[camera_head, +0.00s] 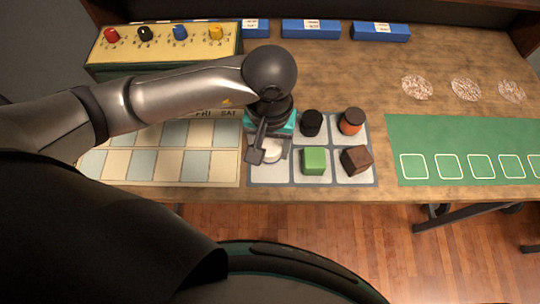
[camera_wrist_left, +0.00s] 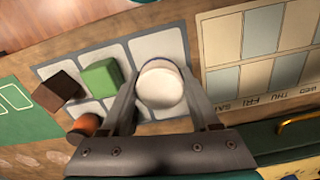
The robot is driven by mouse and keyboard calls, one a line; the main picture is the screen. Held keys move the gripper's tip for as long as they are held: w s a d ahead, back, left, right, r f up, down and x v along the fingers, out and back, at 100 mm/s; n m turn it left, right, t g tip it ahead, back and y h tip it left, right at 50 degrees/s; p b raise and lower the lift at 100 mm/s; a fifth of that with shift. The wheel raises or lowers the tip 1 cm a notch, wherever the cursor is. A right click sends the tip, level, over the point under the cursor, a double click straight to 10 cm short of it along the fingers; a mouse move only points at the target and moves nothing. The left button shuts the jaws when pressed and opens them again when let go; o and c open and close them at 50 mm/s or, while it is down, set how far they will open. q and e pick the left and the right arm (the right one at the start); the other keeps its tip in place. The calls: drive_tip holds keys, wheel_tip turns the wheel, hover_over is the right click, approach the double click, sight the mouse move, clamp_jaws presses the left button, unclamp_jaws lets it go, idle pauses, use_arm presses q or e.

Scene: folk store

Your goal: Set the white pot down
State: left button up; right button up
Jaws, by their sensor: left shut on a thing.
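The white pot (camera_head: 272,154) is mostly hidden by my left gripper (camera_head: 265,153) in the head view. In the left wrist view the round white pot (camera_wrist_left: 161,85) sits between the two fingers of my left gripper (camera_wrist_left: 161,78), which is shut on it. The pot is at the front left cell of a grey mat with pale square cells (camera_head: 252,182). I cannot tell whether its base touches the mat. My right gripper is not in view.
The mat also holds a green block (camera_head: 314,161), a brown block (camera_head: 356,159), a black pot (camera_head: 311,123) and an orange pot with a dark top (camera_head: 351,121). A weekday chart (camera_head: 150,172) lies left, a green mat (camera_head: 465,140) right. A box with coloured knobs (camera_head: 160,47) stands behind.

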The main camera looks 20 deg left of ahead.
sight(270, 145)
use_arm(q)
drive_tip(key=shift+f, duration=2.55)
drive_tip(key=shift+b, duration=0.3)
drive_tip(key=shift+f, duration=0.2)
drive_tip(key=o, duration=1.5)
drive_tip(key=shift+c, duration=0.2)
drive_tip(key=shift+r, duration=0.15)
wheel_tip(270, 145, up, 12)
drive_tip(key=shift+r+p, duration=0.1)
drive_tip(key=shift+p, duration=0.4)
